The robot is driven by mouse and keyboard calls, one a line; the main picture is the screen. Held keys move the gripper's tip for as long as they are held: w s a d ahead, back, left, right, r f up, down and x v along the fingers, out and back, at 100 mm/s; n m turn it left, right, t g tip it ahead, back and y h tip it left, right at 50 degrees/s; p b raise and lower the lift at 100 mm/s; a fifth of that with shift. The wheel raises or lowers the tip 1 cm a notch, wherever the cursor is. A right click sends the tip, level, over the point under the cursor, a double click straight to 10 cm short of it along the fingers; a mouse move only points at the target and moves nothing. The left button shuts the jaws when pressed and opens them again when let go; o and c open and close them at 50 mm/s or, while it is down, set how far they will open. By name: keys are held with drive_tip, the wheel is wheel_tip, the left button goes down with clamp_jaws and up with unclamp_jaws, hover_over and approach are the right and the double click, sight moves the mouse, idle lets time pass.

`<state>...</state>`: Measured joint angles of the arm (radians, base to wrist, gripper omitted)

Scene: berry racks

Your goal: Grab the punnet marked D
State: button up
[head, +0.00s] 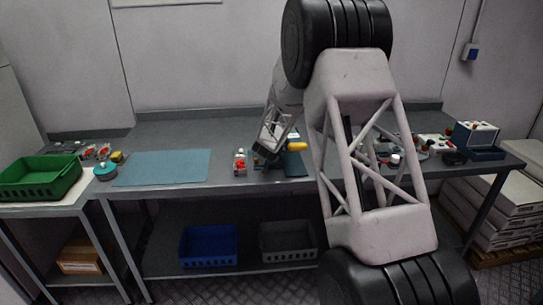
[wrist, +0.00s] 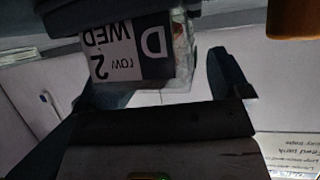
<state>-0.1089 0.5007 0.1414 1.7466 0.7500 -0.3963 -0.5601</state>
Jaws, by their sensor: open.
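The punnet marked D (wrist: 182,55) shows in the wrist view at upper centre. Its label, upside down in the picture, reads "D", "WED" and "row 2". A strip of its clear side with some red shows right of the label. My gripper (wrist: 165,88) is open. One dark finger stands to the right of the punnet with a gap, and the other is dim at the left, partly behind the label's lower corner. I cannot tell whether that finger touches it. In the head view my gripper (head: 265,155) is low over the middle of the bench; the punnet's letter cannot be read there.
A yellow object (head: 297,147) is beside my gripper. A small item with red (head: 240,163) stands to its left. A blue-grey mat (head: 165,168) lies clear further left, and a green crate (head: 40,178) is at far left. Several small items and a blue-and-white box (head: 474,136) are at right.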

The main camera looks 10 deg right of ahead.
drive_tip(key=shift+w, duration=0.1)
idle(0.5)
drive_tip(key=c, duration=1)
